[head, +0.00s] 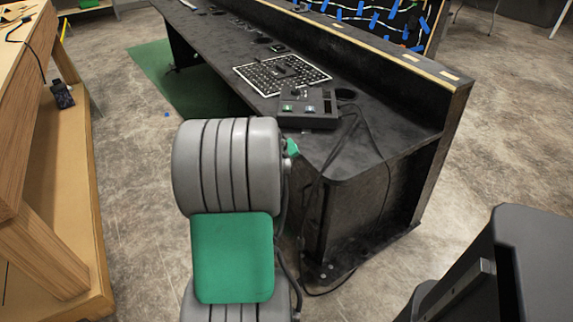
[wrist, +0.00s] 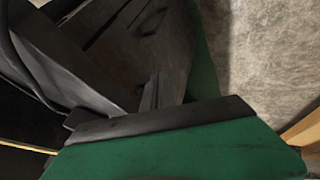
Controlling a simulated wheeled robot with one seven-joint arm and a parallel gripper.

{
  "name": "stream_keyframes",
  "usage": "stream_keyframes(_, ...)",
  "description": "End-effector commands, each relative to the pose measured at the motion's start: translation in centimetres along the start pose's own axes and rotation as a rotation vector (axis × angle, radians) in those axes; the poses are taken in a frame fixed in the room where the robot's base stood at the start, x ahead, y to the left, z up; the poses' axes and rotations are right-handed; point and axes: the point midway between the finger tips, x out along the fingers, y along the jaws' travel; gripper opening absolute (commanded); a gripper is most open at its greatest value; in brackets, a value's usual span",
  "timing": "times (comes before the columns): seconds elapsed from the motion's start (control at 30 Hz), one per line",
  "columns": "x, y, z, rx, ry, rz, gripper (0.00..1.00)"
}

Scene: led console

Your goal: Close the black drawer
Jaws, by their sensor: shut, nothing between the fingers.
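The black drawer cannot be made out for sure. In the head view the black console desk (head: 345,200) shows its end and top, and its underside is hidden behind my arm. In the wrist view my gripper (wrist: 158,80) is seen from behind, its two dark fingers together and empty. They point toward dark panels (wrist: 75,60) at the left and top. One of these may be the drawer, but I cannot tell, nor whether the fingers touch it. My gripper is hidden in the head view.
A control box (head: 307,108) with cables and a black-and-white grid panel (head: 282,74) sit on the desk. A wooden workbench (head: 65,200) stands at the left. A green mat (head: 150,62) lies on the floor. A dark grey object (head: 530,265) is at the lower right.

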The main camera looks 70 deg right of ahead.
Motion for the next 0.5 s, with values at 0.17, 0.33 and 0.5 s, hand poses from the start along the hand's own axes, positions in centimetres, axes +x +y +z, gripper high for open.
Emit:
stream_keyframes(0.17, -0.7, -1.1, 0.1, -0.001, 0.0, -0.001, 0.0)
stream_keyframes(0.33, -3.7, -2.7, 0.3, 0.003, 0.004, 0.004, 0.0)
stream_keyframes(0.5, -8.4, -2.7, 0.3, 0.003, 0.003, 0.003, 0.0)
